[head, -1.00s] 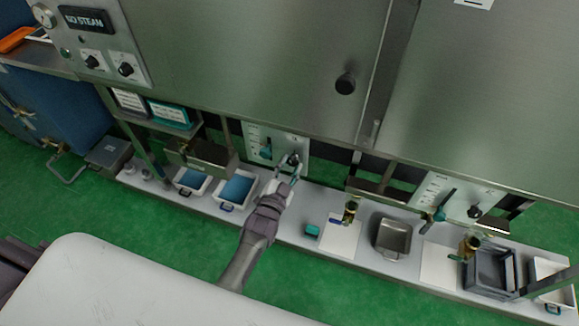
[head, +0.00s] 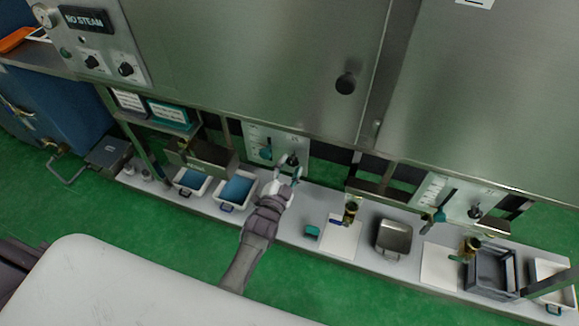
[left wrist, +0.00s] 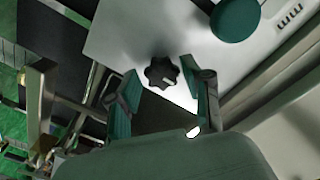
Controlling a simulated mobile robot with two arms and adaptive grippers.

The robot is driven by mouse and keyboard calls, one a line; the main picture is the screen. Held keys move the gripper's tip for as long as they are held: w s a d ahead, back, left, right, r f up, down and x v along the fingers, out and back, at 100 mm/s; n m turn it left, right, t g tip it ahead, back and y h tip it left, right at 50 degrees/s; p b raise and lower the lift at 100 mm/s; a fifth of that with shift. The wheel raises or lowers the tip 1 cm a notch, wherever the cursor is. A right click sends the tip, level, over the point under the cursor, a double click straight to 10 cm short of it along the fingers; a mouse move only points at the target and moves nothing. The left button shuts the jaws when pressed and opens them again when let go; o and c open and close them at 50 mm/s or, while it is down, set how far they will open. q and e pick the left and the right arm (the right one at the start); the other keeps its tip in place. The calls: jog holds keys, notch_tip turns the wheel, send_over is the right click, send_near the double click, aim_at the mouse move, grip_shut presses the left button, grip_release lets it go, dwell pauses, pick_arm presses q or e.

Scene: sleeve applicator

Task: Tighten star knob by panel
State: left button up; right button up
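The star knob (left wrist: 162,73) is black and lobed, on a pale panel (left wrist: 125,30). In the left wrist view it sits in the gap near the fingertips of my left gripper (left wrist: 163,82). The fingers are spread, with visible space on both sides of the knob, and neither clearly touches it. In the head view my left gripper (head: 291,168) reaches up to the lower right of the panel (head: 261,134) and partly covers the knob area. My right gripper is not in view.
A teal round-ended lever (left wrist: 236,17) is on the same panel, close above the right finger. Below, a shelf holds blue-filled trays (head: 236,190), a small teal block (head: 312,232) and a metal pan (head: 393,237). A second panel (head: 432,190) is at the right.

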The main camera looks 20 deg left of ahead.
pick_arm(q)
jog(key=shift+o, duration=0.4)
jog(key=shift+r, duration=0.1)
jog(key=s, duration=1.2)
jog(key=shift+a, duration=0.2)
